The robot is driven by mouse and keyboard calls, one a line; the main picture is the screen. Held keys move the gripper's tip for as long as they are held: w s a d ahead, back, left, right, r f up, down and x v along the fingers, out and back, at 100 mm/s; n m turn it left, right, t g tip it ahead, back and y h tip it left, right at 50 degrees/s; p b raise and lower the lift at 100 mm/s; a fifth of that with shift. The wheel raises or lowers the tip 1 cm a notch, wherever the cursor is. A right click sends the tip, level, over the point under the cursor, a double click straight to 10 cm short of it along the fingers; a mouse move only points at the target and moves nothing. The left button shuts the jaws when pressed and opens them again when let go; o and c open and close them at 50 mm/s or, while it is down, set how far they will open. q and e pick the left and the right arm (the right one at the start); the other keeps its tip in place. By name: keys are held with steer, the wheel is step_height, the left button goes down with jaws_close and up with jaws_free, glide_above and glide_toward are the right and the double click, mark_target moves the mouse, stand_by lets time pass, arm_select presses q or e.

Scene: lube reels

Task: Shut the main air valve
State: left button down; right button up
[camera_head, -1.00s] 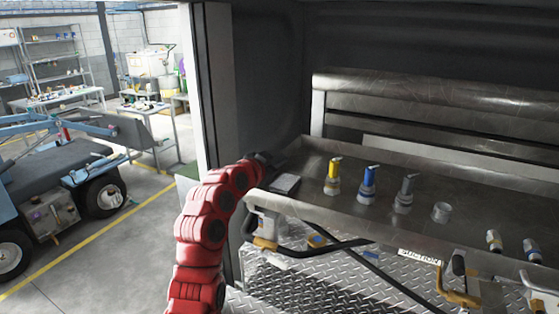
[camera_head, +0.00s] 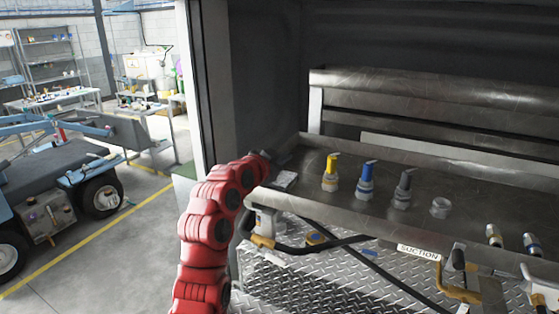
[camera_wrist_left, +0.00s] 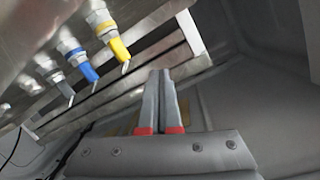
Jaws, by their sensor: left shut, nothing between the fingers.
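No part is plainly labelled as the main air valve. Several nozzle-like fittings stand upright on the metal tray: one with a yellow top (camera_head: 331,172), one with a blue top (camera_head: 366,181) and one with a grey top (camera_head: 403,191). The left wrist view also shows the yellow top (camera_wrist_left: 118,48), the blue top (camera_wrist_left: 88,70) and the grey top (camera_wrist_left: 62,84). My left gripper (camera_wrist_left: 163,75) is shut and empty, its fingers together. It is apart from the fittings, to the left of the yellow one in the head view, where its fingertips are hard to make out. My right gripper is not visible.
The metal tray's front lip (camera_head: 350,215) juts out over a diamond-plate panel (camera_head: 300,280). Hoses and handles hang below it, near a "SUCTION" label (camera_head: 418,252). A blue cart (camera_head: 60,180) stands on the open floor.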

arm_select(q)
steer(key=s+d+f+m+b, duration=0.1)
steer(key=s+d+m+b, duration=0.1)
steer(key=d+b, duration=0.3)
steer(key=shift+s+d+f+y+b, duration=0.3)
steer(key=shift+s+b, duration=0.2)
steer(key=shift+b, duration=0.15)
stand_by(1.3)
